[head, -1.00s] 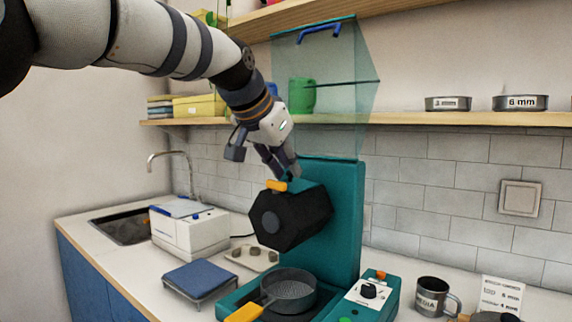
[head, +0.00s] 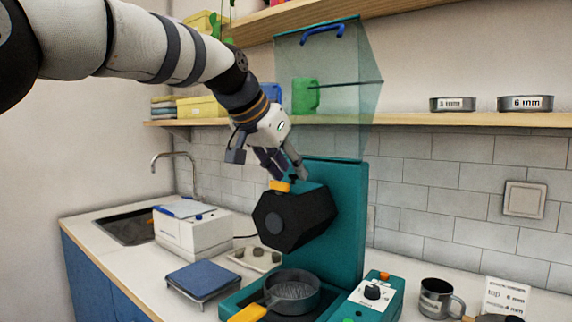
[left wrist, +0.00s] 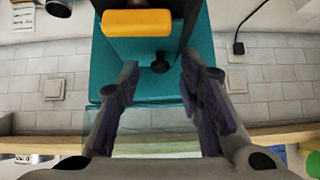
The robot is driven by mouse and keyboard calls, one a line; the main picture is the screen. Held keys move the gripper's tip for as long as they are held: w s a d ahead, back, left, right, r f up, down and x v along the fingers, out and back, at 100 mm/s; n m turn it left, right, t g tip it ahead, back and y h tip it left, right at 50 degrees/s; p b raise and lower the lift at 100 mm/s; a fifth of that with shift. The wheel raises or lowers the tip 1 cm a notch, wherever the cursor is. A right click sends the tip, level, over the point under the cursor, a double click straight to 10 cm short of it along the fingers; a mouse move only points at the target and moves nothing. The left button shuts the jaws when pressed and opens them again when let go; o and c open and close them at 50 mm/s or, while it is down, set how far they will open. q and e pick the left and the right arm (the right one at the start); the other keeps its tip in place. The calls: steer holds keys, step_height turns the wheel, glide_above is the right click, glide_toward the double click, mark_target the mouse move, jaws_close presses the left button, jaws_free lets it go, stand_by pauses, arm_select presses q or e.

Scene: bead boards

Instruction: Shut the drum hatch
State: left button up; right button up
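The black hexagonal drum (head: 294,220) hangs on the front of a teal upright panel (head: 345,230). An orange handle (head: 280,186) sticks up at its top; it also shows close up in the left wrist view (left wrist: 137,23). I cannot make out the hatch's edge or how far it stands open. My left gripper (head: 287,177) is just above the handle, pointing down, with its fingers apart and empty. In the left wrist view the two fingers (left wrist: 158,75) are spread, and the handle lies beyond their tips. My right gripper is not in view.
A clear raised guard (head: 335,100) with a blue handle stands behind my gripper. Below the drum is a round pan (head: 292,292) with an orange handle. A teal control box (head: 375,297) and a metal mug (head: 437,298) stand to the right. A shelf (head: 450,120) runs behind.

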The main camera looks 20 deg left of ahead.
arm_select(q)
steer(key=v, duration=1.2)
